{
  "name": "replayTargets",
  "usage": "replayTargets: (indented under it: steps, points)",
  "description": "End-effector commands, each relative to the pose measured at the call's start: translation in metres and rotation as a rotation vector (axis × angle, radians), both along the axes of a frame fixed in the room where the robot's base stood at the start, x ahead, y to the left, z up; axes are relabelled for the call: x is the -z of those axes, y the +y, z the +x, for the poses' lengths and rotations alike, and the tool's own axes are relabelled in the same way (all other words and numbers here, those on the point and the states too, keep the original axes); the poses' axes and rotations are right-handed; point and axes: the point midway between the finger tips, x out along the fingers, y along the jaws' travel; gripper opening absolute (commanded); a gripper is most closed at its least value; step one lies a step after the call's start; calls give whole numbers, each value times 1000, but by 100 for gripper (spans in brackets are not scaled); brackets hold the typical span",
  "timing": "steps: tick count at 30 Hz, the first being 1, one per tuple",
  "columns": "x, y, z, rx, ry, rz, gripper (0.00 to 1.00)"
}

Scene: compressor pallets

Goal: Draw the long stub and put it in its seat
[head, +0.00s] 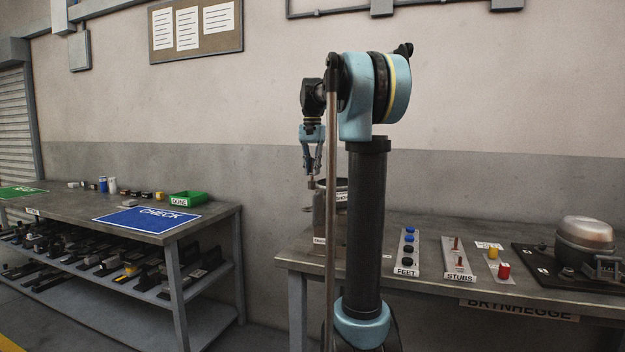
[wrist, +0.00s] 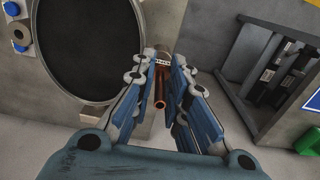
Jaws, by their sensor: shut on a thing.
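My gripper (head: 311,178) is shut on a copper stub, a thin tube that shows between the fingers in the wrist view (wrist: 160,88). In the head view my gripper points down beside the upper part of a grey metal can, and the stub's length is hard to judge there. Two more copper stubs (head: 456,243) stand upright in the pale holder marked STUBS (head: 458,272). A compressor (head: 585,236) with a rounded metal top stands on a dark base at the far right. Its seats are too small to make out.
The grey can (head: 320,215) has a wide dark round mouth in the wrist view (wrist: 88,48). Red and yellow caps (head: 503,270) sit nearby. A second table (head: 150,232) with a blue CHECK mat stands left, across a gap.

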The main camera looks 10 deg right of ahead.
Motion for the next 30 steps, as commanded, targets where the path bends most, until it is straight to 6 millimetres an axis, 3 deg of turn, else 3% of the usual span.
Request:
replayTargets:
  steps: [30]
  points:
    - [-33,0,0,0,0,0,0]
